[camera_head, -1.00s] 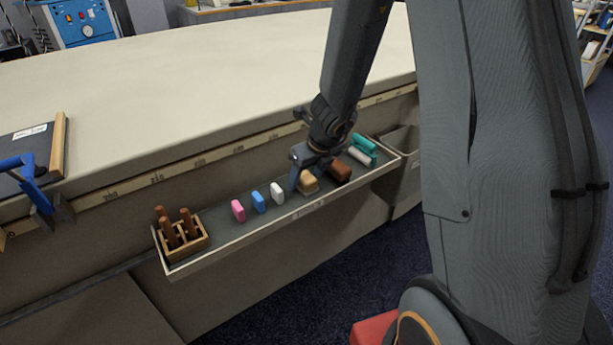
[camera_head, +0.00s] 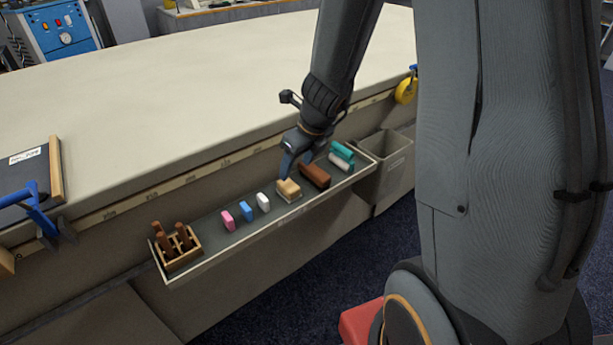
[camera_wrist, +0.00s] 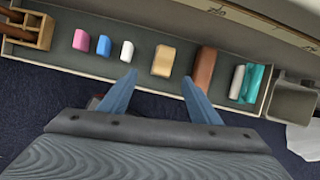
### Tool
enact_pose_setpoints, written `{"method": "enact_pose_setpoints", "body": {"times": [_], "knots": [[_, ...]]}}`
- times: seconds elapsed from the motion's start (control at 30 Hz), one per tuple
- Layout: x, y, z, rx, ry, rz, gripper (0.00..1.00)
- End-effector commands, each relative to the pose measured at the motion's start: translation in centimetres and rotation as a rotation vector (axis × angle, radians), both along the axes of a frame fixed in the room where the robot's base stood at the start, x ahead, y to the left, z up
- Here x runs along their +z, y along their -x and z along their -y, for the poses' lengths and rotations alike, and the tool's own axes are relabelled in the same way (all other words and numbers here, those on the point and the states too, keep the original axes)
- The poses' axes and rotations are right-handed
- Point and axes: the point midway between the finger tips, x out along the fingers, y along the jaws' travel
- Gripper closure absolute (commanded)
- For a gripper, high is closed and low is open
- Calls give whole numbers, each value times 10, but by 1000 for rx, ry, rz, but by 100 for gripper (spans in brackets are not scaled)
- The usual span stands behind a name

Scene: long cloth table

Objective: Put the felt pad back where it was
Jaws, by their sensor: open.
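A tan block with a paler lower layer (camera_head: 288,189) lies in the long shallow tray (camera_head: 232,243) on the table's front side. It may be the felt pad, but I cannot tell its material. In the wrist view the tan block (camera_wrist: 163,61) lies ahead of my gripper (camera_wrist: 159,79), whose two blue fingers are spread with nothing between them. In the head view my gripper (camera_head: 297,163) is just above and behind the block, apart from it. White (camera_head: 263,202), blue (camera_head: 246,211) and pink (camera_head: 228,220) blocks lie to its left, a brown block (camera_head: 315,176) to its right.
A wooden holder with brown pegs (camera_head: 178,248) fills the tray's left end. A teal piece (camera_head: 342,153) and a whitish roll (camera_head: 338,163) lie at the right end. A grey bin (camera_head: 384,168) hangs beyond it. The tabletop (camera_head: 180,105) is mostly bare.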

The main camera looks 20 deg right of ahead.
Motion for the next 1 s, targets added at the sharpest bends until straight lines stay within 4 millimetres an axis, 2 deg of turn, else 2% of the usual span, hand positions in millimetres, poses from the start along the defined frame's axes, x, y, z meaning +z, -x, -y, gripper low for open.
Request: {"method": "enact_pose_setpoints", "body": {"times": [0.17, 0.3, 0.5, 0.6, 0.7, 0.8, 1.0], "knots": [[18, 37, -23, 543, 146, 29, 43], [32, 82, -36, 1135, 294, 56, 43], [47, 147, -34, 1947, 459, 82, 43], [51, 172, -26, 2268, 502, 85, 43], [55, 188, -19, 2492, 523, 83, 43], [56, 197, -14, 2619, 528, 81, 43], [57, 200, -12, 2667, 529, 80, 43]]}}
